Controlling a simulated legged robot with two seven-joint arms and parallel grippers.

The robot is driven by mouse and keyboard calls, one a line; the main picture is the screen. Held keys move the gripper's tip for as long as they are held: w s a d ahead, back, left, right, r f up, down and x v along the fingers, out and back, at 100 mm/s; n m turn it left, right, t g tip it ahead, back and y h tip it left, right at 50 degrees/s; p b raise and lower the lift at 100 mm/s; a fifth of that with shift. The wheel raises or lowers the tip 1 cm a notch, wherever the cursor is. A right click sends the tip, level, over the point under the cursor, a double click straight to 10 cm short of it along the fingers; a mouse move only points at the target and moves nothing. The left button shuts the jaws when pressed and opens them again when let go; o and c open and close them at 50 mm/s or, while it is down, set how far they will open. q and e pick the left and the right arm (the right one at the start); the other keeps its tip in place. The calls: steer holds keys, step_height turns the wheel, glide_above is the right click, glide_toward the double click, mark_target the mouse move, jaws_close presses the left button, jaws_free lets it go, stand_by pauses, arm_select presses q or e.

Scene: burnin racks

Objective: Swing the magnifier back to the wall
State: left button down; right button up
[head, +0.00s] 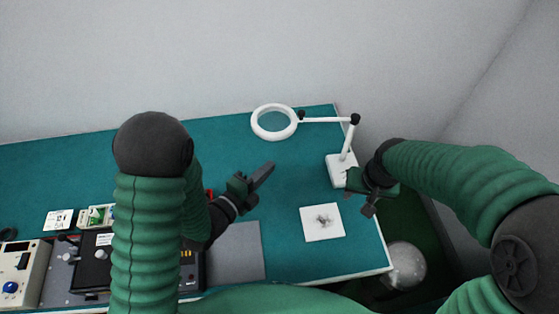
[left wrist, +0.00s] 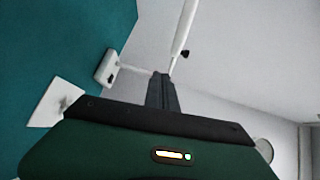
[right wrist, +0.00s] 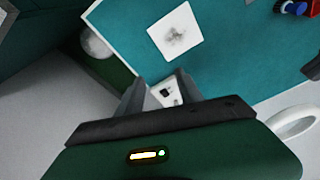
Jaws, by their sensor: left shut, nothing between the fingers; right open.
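The magnifier is a white ring lens (head: 274,122) on a jointed white arm (head: 326,119) rising from a white base (head: 338,165). Its ring sits near the wall side of the teal table. My left gripper (head: 264,172) is shut and empty above the table, apart from the ring, to its lower left. The magnifier's base also shows in the left wrist view (left wrist: 106,67). My right gripper (head: 368,202) is open, close to the right of the base and partly in front of it. In the right wrist view the base (right wrist: 165,94) shows between the fingers; I cannot tell contact.
A white card with a dark mark (head: 322,222) lies on the teal table (head: 290,190) in front of the base. A grey mat (head: 236,252) and devices (head: 22,272) occupy the front left. A pale sphere (head: 405,266) is beyond the table's right edge. The wall (head: 230,60) runs behind.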

steer(key=s+d+f+n+b, duration=0.1)
steer(key=s+f+b, duration=0.3)
steer(key=f+b, duration=0.15)
steer(key=s+f+n+b, duration=0.1)
steer(key=s+f+b, duration=0.3)
steer(key=f, duration=0.3)
arm_select(q)
steer(key=w+d+m+t+h+p, duration=0.1)
steer(key=w+d+m+h+p, duration=0.1)
steer(key=w, duration=0.6)
steer(key=shift+d+m+p, duration=0.5)
steer(key=shift+d+p, duration=0.7)
steer(key=shift+p, duration=0.35)
arm_select(e)
steer(key=shift+w+v, duration=0.2)
steer(key=shift+v, duration=1)
steer(key=shift+w+v, duration=0.2)
steer(key=shift+v, duration=0.95)
arm_select(q)
steer(key=shift+w+f, duration=0.15)
